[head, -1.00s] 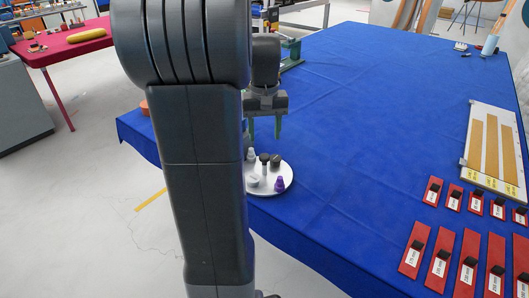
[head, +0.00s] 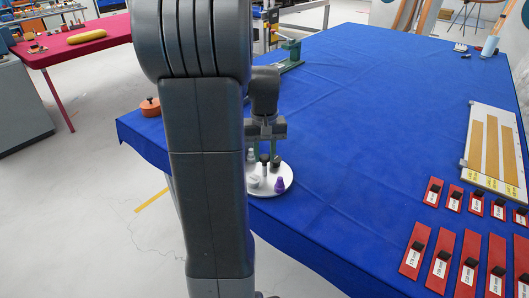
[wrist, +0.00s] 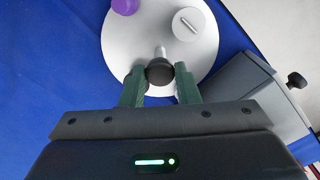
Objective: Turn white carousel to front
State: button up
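The white carousel (head: 288,180), a round turntable, sits near the table edge, its left part hidden behind my arm in the head view. It also fills the top middle of the wrist view (wrist: 208,50). It bears a purple piece (head: 280,185), a pale round-topped piece (wrist: 188,24) and a dark-topped upright post (wrist: 159,71). My gripper (head: 263,156) points down at the carousel's far side. In the wrist view its green fingers (wrist: 159,80) stand either side of the dark-topped post, with small gaps; whether they touch it is unclear.
The blue table (head: 370,130) is clear to the right of the carousel. An orange pot (head: 150,106) stands at the left corner. Red labelled cards (head: 444,255) and a striped board (head: 490,150) lie at the right. A green device (head: 290,52) stands behind.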

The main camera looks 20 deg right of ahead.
grip_shut()
jog(key=shift+m, duration=0.6)
jog(key=shift+m+p, duration=0.5)
jog(key=shift+m, duration=0.4)
jog(key=shift+r+m+p, duration=0.1)
jog(key=shift+m+p, duration=0.55)
jog(key=shift+m, duration=2.25)
jog(key=shift+m+p, duration=0.4)
jog(key=shift+m, duration=4.2)
